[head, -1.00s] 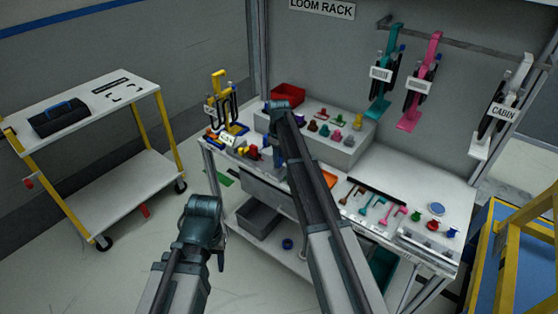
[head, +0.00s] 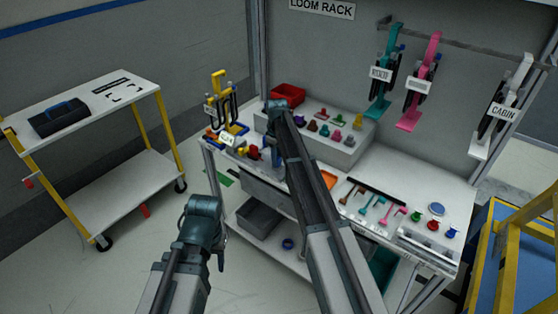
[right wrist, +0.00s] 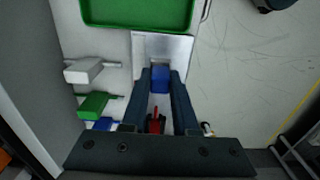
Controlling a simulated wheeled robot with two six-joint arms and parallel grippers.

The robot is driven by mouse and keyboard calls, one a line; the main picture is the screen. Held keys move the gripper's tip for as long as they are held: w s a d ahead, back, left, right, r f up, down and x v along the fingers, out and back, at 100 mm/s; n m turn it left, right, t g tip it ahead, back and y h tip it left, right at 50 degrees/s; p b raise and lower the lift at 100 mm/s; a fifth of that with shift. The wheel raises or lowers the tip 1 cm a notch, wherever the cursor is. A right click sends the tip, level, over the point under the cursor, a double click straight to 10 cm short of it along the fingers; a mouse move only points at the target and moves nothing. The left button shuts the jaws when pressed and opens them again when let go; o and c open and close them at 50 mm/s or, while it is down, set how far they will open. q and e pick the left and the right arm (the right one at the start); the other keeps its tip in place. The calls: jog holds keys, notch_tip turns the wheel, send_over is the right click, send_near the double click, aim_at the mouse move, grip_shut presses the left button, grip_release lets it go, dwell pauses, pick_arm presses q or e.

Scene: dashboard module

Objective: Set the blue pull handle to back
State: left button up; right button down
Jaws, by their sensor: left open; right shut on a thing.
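In the right wrist view a blue block-shaped handle (right wrist: 160,79) sits between the fingertips of my right gripper (right wrist: 160,84), in front of a pale metal plate (right wrist: 163,46). The gripper is shut on it. Which position the handle is set to cannot be told. In the head view my right arm reaches over the left part of the bench and hides most of the handle's area; the right gripper (head: 278,156) points down there. My left gripper (head: 220,260) hangs low in front of the bench, open and apart from everything.
In the right wrist view, a white handle (right wrist: 84,71), a green handle (right wrist: 92,105) and a green tray (right wrist: 138,13) lie close by. A red piece (right wrist: 156,122) shows between the fingers. A yellow rack (head: 220,95) stands left of my right arm. The floor between cart and bench is mostly clear.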

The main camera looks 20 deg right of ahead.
aim_at(268, 163)
jog(key=w+a, duration=0.1)
jog(key=w, duration=0.1)
jog(key=w+a, duration=0.2)
jog(key=shift+s, duration=0.1)
jog(key=c, duration=0.7)
grip_release()
jog(key=shift+r, duration=0.1)
notch_tip(268, 163, up, 14)
jog(key=p, duration=1.3)
jog(key=shift+f+p, duration=0.2)
jog(key=shift+p, duration=0.2)
